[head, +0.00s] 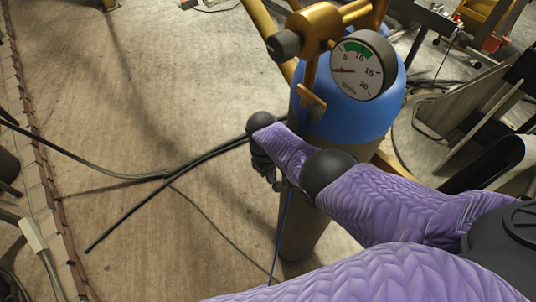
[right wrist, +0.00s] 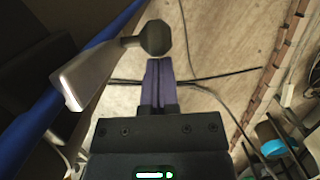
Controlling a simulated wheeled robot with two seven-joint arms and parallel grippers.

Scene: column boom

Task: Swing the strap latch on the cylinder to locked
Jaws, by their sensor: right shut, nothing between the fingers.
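The cylinder (head: 340,118) stands upright in the head view, with a blue shoulder and a dull lower body. The strap latch (right wrist: 88,75) shows in the right wrist view as a flat grey metal bar on a stem with a dark faceted knob (right wrist: 155,38). A blue band (right wrist: 25,120) runs beside it. My right gripper (right wrist: 158,65) is shut and empty, its fingertips just below the knob in that picture. Whether they touch it I cannot tell. In the head view my right gripper (head: 270,180) is at the cylinder's left side, partly hidden by my arm. My left gripper is not in view.
A pressure gauge (head: 362,66) and brass valve (head: 318,30) sit on top of the cylinder. Black cables (head: 165,177) cross the floor to the left. The floor (head: 150,80) left of the cylinder is otherwise mostly open. Equipment stands at the right.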

